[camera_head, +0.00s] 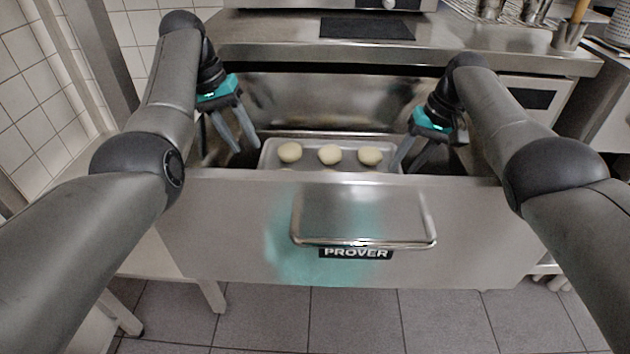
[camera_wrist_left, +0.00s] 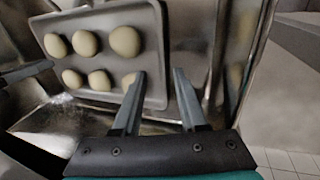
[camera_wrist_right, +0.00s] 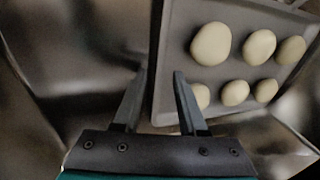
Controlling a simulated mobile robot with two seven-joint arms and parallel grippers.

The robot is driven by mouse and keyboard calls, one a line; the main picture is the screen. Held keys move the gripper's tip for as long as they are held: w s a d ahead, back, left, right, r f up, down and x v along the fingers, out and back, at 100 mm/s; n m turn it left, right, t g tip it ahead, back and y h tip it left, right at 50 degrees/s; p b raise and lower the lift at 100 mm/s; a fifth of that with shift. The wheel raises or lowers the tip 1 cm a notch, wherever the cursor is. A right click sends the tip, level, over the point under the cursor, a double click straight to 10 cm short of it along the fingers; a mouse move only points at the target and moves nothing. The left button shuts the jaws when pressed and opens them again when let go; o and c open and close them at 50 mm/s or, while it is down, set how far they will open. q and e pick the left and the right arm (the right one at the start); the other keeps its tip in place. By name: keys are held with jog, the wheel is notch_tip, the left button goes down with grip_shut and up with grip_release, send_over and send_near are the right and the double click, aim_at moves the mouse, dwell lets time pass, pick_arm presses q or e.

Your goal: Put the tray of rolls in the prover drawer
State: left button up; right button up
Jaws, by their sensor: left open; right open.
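The tray (camera_head: 383,146) holds several pale rolls (camera_head: 330,154) and lies inside the open prover drawer (camera_head: 240,225); the drawer's front panel hides its near part. My left gripper (camera_head: 246,148) is open at the tray's left side. In the left wrist view the tray's edge (camera_wrist_left: 161,50) is close to the left gripper's fingers (camera_wrist_left: 160,82). My right gripper (camera_head: 403,168) is open at the tray's right side. In the right wrist view the tray's edge (camera_wrist_right: 160,60) runs near or between the right gripper's fingers (camera_wrist_right: 159,80). Contact cannot be told.
The drawer's handle (camera_head: 365,243) and front panel stand between me and the tray. A steel counter (camera_head: 270,35) with a dark mat (camera_head: 367,27) is above and behind the drawer. A pot with utensils (camera_head: 569,36) stands at the back right.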

jog(key=f, duration=0.1)
jog(key=s+f, duration=0.1)
jog(key=shift+s+a+f+g, duration=0.1)
jog(key=shift+s+f+g, duration=0.05)
jog(key=shift+f+g, duration=0.15)
jog(key=shift+r, duration=0.2)
pick_arm(q)
jog(key=v, duration=0.2)
jog(key=shift+w+r, duration=0.3)
pick_arm(e)
jog(key=v, duration=1)
jog(key=shift+w+a, duration=0.15)
jog(key=shift+w, duration=0.2)
jog(key=shift+r, duration=0.1)
